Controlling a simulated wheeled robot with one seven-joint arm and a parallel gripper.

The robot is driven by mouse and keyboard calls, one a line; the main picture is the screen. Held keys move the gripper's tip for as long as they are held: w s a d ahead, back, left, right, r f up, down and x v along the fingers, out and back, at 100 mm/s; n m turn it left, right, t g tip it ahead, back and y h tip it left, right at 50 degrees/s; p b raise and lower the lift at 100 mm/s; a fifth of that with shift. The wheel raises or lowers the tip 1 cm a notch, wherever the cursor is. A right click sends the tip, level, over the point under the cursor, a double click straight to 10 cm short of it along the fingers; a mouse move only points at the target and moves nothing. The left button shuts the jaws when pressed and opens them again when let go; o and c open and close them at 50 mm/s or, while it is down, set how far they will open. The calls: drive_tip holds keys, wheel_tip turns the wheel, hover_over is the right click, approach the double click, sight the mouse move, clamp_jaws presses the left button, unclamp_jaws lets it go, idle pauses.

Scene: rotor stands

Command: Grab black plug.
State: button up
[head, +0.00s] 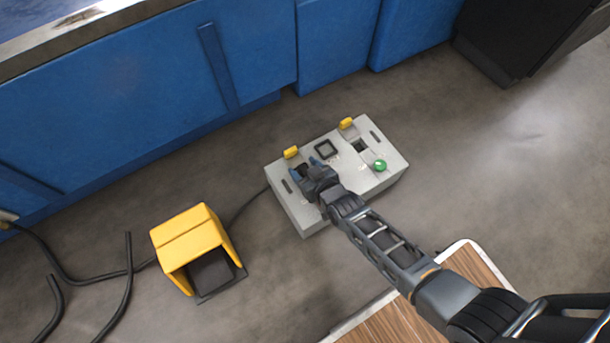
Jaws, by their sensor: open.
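My gripper (312,168) is over the left part of this top, close to the left yellow flap (291,152). The jaws are open, though the fingers are small and hard to make out. I cannot clearly pick out the black plug. A dark opening at the left flap is partly covered by my gripper, so I cannot tell whether the plug is there or touched. The right opening (359,146), below the right yellow flap (346,123), shows dark and uncovered.
A yellow hooded pedal housing (190,238) stands left, with black cables (128,275) on the floor. Blue panels (120,100) line the back. A wooden-topped surface (385,325) is at lower right.

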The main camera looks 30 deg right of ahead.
drive_tip(key=shift+c, duration=0.2)
drive_tip(key=c, duration=1.1)
drive_tip(key=shift+r, duration=0.15)
